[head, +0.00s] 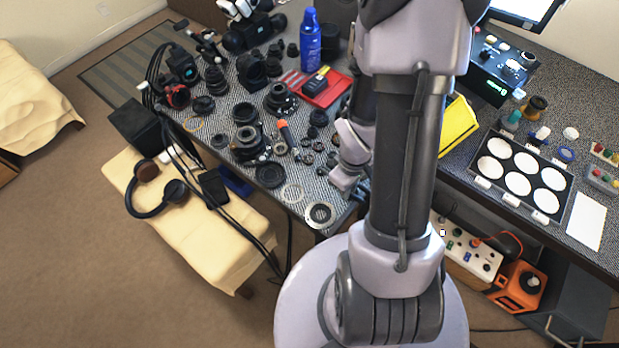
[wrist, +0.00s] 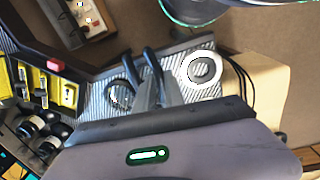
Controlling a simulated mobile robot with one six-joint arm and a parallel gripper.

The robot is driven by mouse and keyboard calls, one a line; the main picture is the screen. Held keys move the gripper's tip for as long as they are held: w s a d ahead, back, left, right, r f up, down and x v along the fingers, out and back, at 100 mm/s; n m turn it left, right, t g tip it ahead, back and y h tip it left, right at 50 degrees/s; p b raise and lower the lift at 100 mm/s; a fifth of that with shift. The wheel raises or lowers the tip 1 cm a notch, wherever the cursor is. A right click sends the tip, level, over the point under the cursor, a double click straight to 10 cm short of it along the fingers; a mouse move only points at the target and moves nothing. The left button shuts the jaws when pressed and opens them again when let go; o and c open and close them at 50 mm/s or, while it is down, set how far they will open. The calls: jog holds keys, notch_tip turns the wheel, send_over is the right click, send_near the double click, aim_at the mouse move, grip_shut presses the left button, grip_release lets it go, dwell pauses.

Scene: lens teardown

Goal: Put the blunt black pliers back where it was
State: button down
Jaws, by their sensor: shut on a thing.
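My gripper (wrist: 157,92) is shut on the blunt black pliers (wrist: 153,60) in the wrist view. The two dark handles of the pliers stick out beyond the fingers, spread apart, over the striped grey mat near the table's edge. The jaws of the pliers are hard to make out. In the head view my gripper (head: 343,183) is low over the front edge of the table, partly hidden behind my arm. I cannot tell whether the pliers touch the mat.
A pale ring (wrist: 201,68) lies on the mat close to the pliers; in the head view it is at the table's front corner (head: 320,214). A black ring (wrist: 118,93) lies on the other side. Several lens parts crowd the table. A red tray (head: 338,92) stands farther back.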

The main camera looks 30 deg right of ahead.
jog(key=b, duration=0.1)
send_over(311, 187)
jog(key=shift+s+d+f, duration=0.1)
jog(key=shift+s+f, duration=0.25)
jog(key=shift+f, duration=0.2)
jog(key=f+b, duration=0.1)
jog(key=f, duration=0.1)
jog(key=f+b, duration=0.1)
jog(key=shift+w+a+f+b, duration=0.15)
jog(key=shift+w+a+b, duration=0.1)
jog(key=shift+w+b, duration=0.05)
jog(key=shift+f, duration=0.3)
jog(key=shift+r, duration=0.2)
jog(key=shift+f+b, duration=0.55)
jog(key=shift+f, duration=0.05)
